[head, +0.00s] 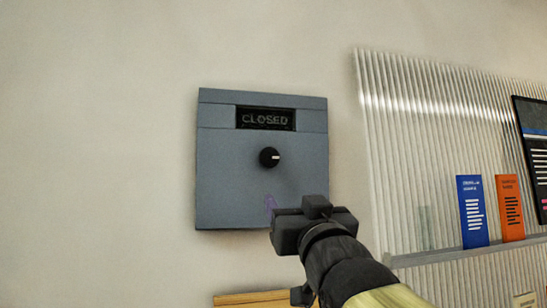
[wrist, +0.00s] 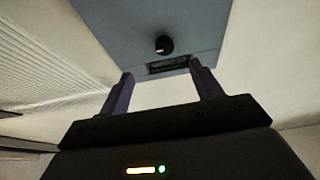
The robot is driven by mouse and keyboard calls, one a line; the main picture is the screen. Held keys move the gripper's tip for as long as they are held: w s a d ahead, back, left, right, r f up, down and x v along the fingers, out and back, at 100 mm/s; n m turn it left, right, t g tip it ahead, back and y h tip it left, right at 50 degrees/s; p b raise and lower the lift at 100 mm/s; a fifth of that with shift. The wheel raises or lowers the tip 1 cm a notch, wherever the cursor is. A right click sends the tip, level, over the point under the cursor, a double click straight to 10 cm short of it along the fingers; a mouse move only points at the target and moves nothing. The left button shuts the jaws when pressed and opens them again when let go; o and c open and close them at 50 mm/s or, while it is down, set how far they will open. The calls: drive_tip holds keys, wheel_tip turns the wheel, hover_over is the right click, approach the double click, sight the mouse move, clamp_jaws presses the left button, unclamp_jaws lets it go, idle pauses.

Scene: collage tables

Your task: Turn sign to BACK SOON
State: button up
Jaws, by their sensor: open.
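The sign is a blue-grey square box (head: 228,190) on the wall, and its dark window reads CLOSED (head: 265,119). A round black knob (head: 269,157) sits below the window; its white mark points right. In the wrist view the box (wrist: 110,25) appears upside down, with the knob (wrist: 164,44) above the dark window (wrist: 168,66). My gripper (head: 270,203) is in front of the box's lower right part in the head view, below the knob. In the wrist view its two purple fingers (wrist: 161,72) are spread apart with nothing between them. The knob is clear of them.
A ribbed translucent panel (head: 400,130) stands to the right. A shelf (head: 450,255) there holds a blue leaflet (head: 472,211) and an orange leaflet (head: 510,208), with a dark poster (head: 535,150) at the edge. The wall left of the box is bare.

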drive_tip(key=shift+s+a+r+t, duration=0.1)
drive_tip(key=shift+s+r+t, duration=0.05)
drive_tip(key=shift+r, duration=0.25)
drive_tip(key=shift+s+a+r+t, duration=0.1)
drive_tip(key=shift+s+r+t, duration=0.05)
drive_tip(key=shift+r, duration=0.25)
drive_tip(key=p, duration=1)
approach(270, 160)
drive_tip(key=x, duration=0.8)
drive_tip(key=shift+r, duration=0.25)
drive_tip(key=shift+w+a, duration=0.2)
drive_tip(key=shift+w, duration=0.5)
drive_tip(key=shift+c, duration=0.5)
